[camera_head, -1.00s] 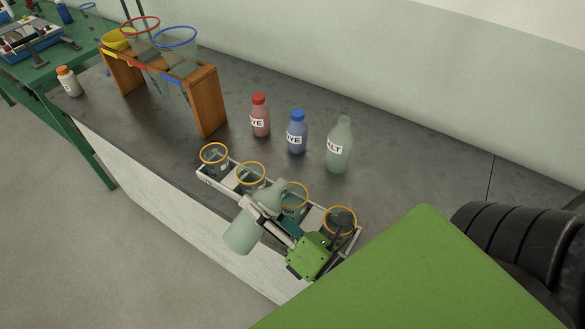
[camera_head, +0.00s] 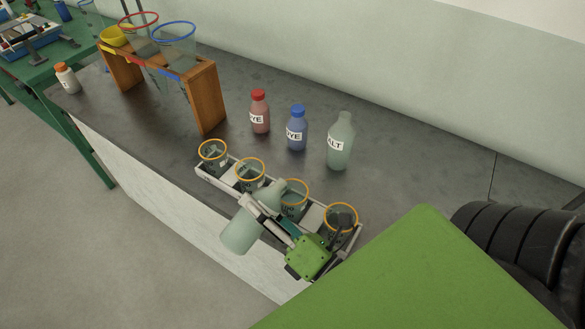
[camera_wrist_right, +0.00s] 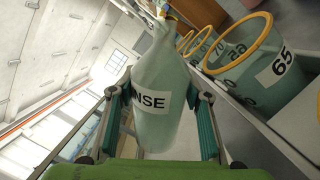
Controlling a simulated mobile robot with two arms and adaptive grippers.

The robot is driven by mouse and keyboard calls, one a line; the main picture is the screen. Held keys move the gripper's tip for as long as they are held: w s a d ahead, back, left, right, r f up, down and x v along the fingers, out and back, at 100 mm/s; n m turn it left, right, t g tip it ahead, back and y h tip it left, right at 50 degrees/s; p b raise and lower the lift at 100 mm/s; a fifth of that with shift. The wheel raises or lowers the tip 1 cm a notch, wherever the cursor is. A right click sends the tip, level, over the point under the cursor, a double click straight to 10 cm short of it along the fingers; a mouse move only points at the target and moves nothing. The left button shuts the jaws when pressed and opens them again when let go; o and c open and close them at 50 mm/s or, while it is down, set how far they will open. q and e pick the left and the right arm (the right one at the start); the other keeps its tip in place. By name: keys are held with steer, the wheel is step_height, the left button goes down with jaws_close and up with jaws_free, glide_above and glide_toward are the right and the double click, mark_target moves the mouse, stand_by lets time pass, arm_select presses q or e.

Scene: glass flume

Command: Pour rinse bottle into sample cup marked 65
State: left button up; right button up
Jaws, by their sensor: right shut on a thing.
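The rinse bottle (camera_head: 240,231), pale green with a label partly reading "NSE" in the wrist view (camera_wrist_right: 150,122), is held tilted at the front of the cup rack. Its neck points up and right in the head view, close to the rim of the third cup from the left. My right gripper (camera_head: 264,210) is shut around the bottle, one finger on each side in the wrist view (camera_wrist_right: 160,100). The cup marked 65 (camera_wrist_right: 268,92) has an orange rim and stands right of the bottle; it appears to be that third cup (camera_head: 294,197). No stream is visible. My left gripper is out of view.
The pale rack (camera_head: 227,185) holds several orange-rimmed cups along the counter's front edge. Behind stand a red bottle (camera_head: 260,113), a blue bottle (camera_head: 297,130) and a pale green bottle (camera_head: 340,145). A wooden stand (camera_head: 207,100) with funnels is at left.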

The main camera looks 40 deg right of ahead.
steer(key=shift+a+f+m+b, duration=0.1)
steer(key=shift+f+m+b, duration=0.2)
steer(key=shift+m+b, duration=0.3)
stand_by(0.6)
steer(key=shift+a+r+m+h, duration=0.15)
steer(key=shift+r+m+h, duration=0.25)
steer(key=shift+m, duration=0.6)
stand_by(0.8)
steer(key=shift+d+r+m+p, duration=0.4)
steer(key=shift+r+m+p, duration=0.2)
steer(key=shift+m+p, duration=0.3)
stand_by(2.3)
